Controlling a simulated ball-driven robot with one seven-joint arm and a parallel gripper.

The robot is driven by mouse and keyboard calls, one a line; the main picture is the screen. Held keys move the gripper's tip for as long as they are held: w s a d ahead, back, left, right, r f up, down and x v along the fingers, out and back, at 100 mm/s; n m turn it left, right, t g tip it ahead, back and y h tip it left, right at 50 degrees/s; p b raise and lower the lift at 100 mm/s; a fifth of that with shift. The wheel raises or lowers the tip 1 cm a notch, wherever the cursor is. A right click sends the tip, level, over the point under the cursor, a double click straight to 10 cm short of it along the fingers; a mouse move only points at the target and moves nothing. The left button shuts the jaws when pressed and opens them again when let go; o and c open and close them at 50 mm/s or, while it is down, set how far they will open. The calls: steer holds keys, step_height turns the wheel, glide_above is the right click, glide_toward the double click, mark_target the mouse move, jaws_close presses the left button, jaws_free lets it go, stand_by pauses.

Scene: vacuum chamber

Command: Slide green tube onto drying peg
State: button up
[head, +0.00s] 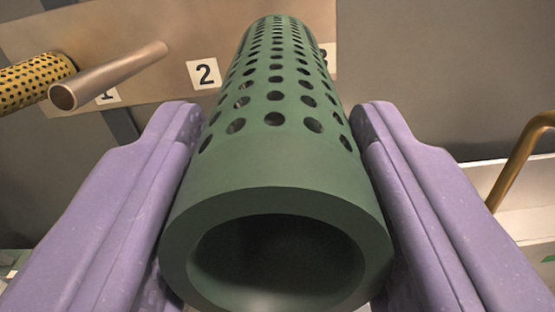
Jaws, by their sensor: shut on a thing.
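The green tube (270,160), pierced with rows of round holes along its far part, fills the middle of the head view. Its open near end faces me, and its far end points away toward the panel. My gripper (275,130) is shut on the green tube, with one purple finger on each side. A bare copper-coloured peg (115,75) sticks out at upper left, near label 1. No peg shows beside label 2; the tube may hide one. I cannot tell whether the tube's far end touches anything.
A yellow perforated tube (35,82) lies at the far left behind the copper peg. A tan panel (160,30) carries the number 2 label (204,74); another label is partly hidden behind the green tube. A bent brass-coloured rod (518,160) stands at right above a pale ledge.

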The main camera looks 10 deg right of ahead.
steer(key=shift+w+d, duration=0.15)
steer(key=shift+w, duration=0.35)
steer(key=shift+f+b, duration=0.1)
steer(key=shift+b, duration=1.1)
stand_by(1.0)
steer(key=shift+f+x, duration=0.1)
steer(key=shift+x, duration=1.15)
steer(key=shift+f+x, duration=0.15)
steer(key=shift+x, duration=1.1)
steer(key=shift+b, duration=0.75)
stand_by(0.4)
steer(key=shift+f+p+x, duration=0.15)
steer(key=shift+p+x, duration=0.25)
steer(key=shift+x, duration=0.85)
steer(key=shift+f+p+x, duration=0.15)
steer(key=shift+p+x, duration=0.25)
steer(key=shift+x, duration=0.85)
